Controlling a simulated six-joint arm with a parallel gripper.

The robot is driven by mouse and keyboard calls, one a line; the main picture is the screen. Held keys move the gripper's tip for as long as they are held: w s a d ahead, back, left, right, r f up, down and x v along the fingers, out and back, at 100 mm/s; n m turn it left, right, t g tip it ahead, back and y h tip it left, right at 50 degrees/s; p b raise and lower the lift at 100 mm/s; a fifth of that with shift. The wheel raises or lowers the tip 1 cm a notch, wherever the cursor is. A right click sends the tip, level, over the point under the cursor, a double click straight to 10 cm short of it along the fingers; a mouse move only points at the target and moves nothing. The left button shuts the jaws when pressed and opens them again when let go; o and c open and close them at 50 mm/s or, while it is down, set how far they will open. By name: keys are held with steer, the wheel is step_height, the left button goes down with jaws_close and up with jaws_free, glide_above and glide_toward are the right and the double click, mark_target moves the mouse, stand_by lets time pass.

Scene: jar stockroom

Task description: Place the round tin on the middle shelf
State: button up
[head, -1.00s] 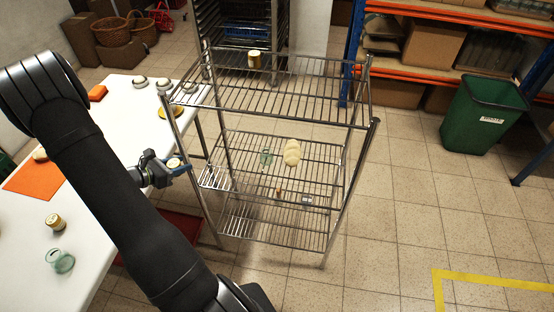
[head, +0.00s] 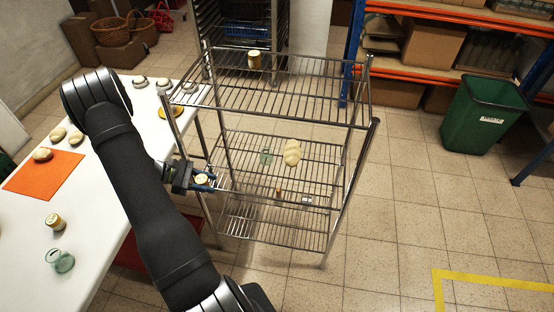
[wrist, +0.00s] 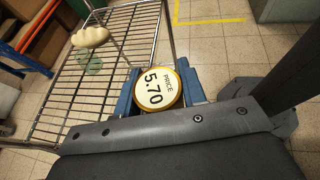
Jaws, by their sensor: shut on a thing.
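The round tin (wrist: 157,89) has a pale lid printed "PRICE 5.70" with a gold rim. It sits between the blue fingers of my gripper (wrist: 160,88), which is shut on it. In the head view the tin (head: 201,179) shows small in my gripper (head: 205,180), at the left edge of the wire rack. The middle shelf (head: 225,150) is a wire grid; it holds a braided loaf (head: 292,152) and a green glass (head: 266,157). In the wrist view the loaf (wrist: 90,37) and glass (wrist: 89,62) lie at upper left, beyond the tin.
A gold tin (head: 254,59) stands on the top shelf (head: 300,90). Small items lie on the bottom shelf. The white table (head: 100,215) at left holds a jar (head: 55,222), a glass (head: 60,261) and an orange mat (head: 40,180). Rack posts stand close to my gripper.

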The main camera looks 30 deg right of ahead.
steer(key=w+d+f+n+t, duration=0.1)
steer(key=w+d+n+t, duration=0.2)
steer(key=d, duration=0.5)
steer(key=w+d+f+n+t+h, duration=0.1)
steer(key=w+d+f+n+t, duration=0.2)
steer(key=d, duration=0.5)
steer(key=w+d+n+t, duration=0.1)
steer(key=d+n+t, duration=0.35)
steer(key=d, duration=0.35)
steer(key=shift+t+h, duration=0.3)
steer(key=shift+t, duration=0.25)
steer(key=s+d, duration=0.1)
steer(key=d, duration=0.3)
steer(key=s+d, duration=0.2)
steer(key=d, duration=0.2)
steer(key=s+d, duration=0.2)
steer(key=d, duration=0.2)
steer(key=shift+f, duration=0.3)
steer(key=m+g, duration=0.1)
glide_above(322, 165)
steer(key=shift+f, duration=4.1)
steer(key=shift+f, duration=0.1)
steer(key=o, duration=1.1)
steer(key=shift+f, duration=0.1)
steer(key=shift+c, duration=0.2)
